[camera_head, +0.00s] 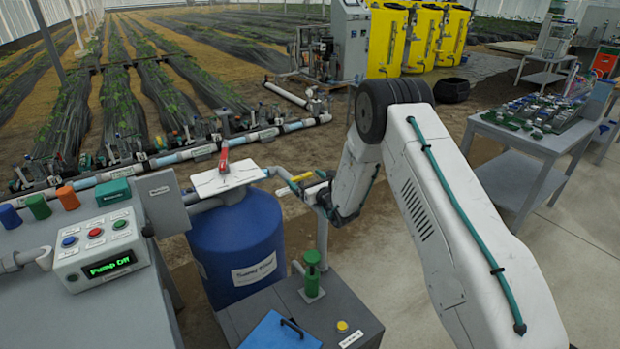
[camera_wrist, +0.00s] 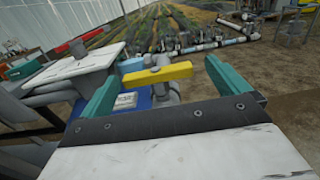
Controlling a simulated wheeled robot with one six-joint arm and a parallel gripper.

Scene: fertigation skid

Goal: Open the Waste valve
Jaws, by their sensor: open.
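A valve with a yellow bar handle (camera_head: 301,177) sits on the grey pipework just right of the blue drum. The yellow handle also shows in the wrist view (camera_wrist: 158,74), lying crosswise over a grey valve body (camera_wrist: 166,93). I cannot read a Waste label on it. My gripper (camera_head: 318,187) is close to this valve. In the wrist view its teal fingers (camera_wrist: 168,86) are spread wide, with the yellow handle showing in the gap between them. Nothing is clamped. A red handle (camera_head: 224,158) stands on a white plate (camera_head: 228,178) above the drum, left of my gripper.
The blue drum (camera_head: 235,255) stands below the pipes. A control box (camera_head: 100,250) at left reads "Pump Off". A grey cabinet (camera_head: 345,315) with a green fitting (camera_head: 312,272) is in front. A grey bench (camera_head: 520,140) stands at right, with clear floor before it.

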